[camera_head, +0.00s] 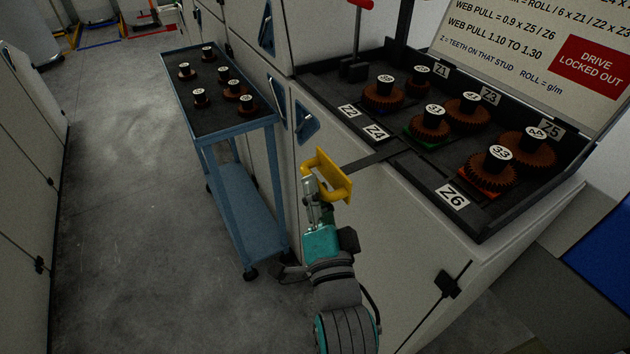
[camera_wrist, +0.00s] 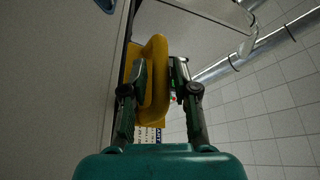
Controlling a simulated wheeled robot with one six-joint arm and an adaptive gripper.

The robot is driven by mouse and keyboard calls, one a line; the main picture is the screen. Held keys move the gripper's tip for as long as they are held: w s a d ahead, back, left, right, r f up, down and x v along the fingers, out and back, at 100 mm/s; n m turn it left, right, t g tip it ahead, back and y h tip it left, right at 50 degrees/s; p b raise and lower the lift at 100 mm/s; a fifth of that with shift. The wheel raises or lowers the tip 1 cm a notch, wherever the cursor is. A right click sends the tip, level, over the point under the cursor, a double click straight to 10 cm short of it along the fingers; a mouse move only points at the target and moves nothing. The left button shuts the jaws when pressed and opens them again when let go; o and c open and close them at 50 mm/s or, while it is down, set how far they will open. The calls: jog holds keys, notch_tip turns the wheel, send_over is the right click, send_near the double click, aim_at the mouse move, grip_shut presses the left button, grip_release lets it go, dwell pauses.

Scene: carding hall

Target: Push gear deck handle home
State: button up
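The yellow gear deck handle (camera_head: 334,178) stands out from the front edge of the dark gear deck (camera_head: 421,182), joined to it by a flat dark bar (camera_head: 372,160). My gripper (camera_head: 313,190) is at the handle's near side. In the wrist view the handle (camera_wrist: 157,60) is a thick yellow loop, and my gripper's fingers (camera_wrist: 160,78) lie on both sides of its bar, closed on it with little or no gap. The deck carries several brown toothed gears with numbered black knobs beside labels such as Z4 (camera_head: 376,132) and Z6 (camera_head: 453,197).
A blue trolley (camera_head: 231,127) with several gears on its top stands left of the machine. A red-topped lever (camera_head: 357,40) rises at the deck's back left. A sign (camera_head: 540,40) reads "drive locked out". The floor (camera_head: 120,200) left of the trolley is clear.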

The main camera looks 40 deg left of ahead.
jog(key=shift+x, duration=1.1)
grip_shut()
